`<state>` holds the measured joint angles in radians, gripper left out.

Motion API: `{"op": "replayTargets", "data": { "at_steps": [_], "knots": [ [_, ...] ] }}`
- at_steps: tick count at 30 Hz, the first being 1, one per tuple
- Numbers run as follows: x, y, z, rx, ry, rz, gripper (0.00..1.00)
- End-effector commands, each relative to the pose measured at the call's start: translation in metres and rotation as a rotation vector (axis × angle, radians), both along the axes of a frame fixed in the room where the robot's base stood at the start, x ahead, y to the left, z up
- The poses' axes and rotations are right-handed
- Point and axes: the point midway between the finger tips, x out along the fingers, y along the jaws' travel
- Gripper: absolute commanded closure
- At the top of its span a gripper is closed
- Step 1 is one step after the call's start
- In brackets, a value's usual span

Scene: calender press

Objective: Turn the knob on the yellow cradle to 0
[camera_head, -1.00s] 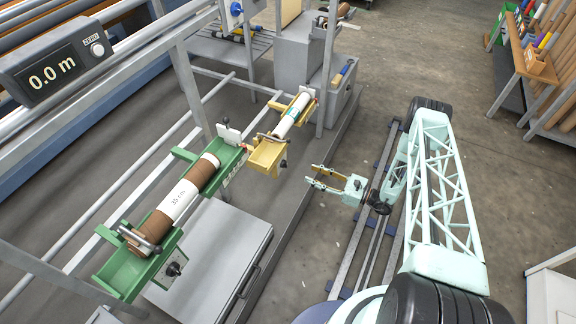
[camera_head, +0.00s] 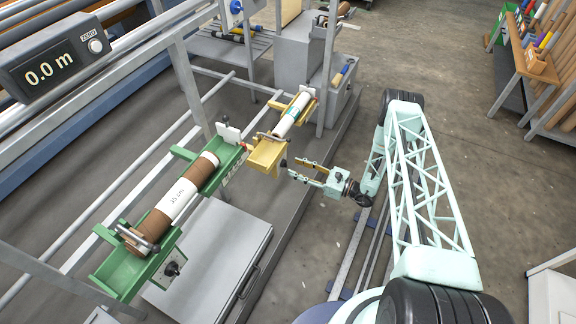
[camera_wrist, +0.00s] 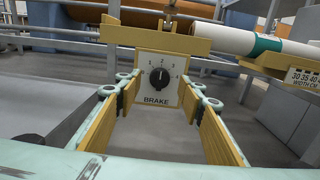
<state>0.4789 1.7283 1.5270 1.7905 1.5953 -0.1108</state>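The yellow cradle (camera_head: 266,156) holds a white roll with a green band (camera_head: 290,119). Its dark round knob (camera_wrist: 159,78) sits on a pale plate marked BRAKE, with small numbers around it. A light pointer line on the knob points roughly straight up, near the 2; I cannot make out the 0. My gripper (camera_head: 298,170) is open and empty, just right of the cradle's knob end in the head view. In the wrist view its two yellow-padded fingers stand on either side of the knob, nearer the camera and apart from it.
A green cradle (camera_head: 120,270) with a brown roll stands front left, with its own knob (camera_head: 172,268). A grey cabinet (camera_head: 215,250) stands below. A display (camera_head: 52,73) reads 0.0 m. A grey post (camera_head: 330,65) rises behind the yellow cradle.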

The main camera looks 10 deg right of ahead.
Motion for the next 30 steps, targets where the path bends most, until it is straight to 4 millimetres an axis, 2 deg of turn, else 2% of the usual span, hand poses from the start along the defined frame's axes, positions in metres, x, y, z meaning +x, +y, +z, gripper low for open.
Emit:
{"op": "replayTargets", "data": {
  "at_steps": [12,29,30],
  "knots": [
    [0.025,0.03,0.0,-0.001,-0.001,0.001,0.64],
    [0.032,0.037,0.0,0.0,0.0,-0.001,0.64],
    [0.031,0.037,0.0,0.0,0.0,-0.001,0.67]
  ]
}}
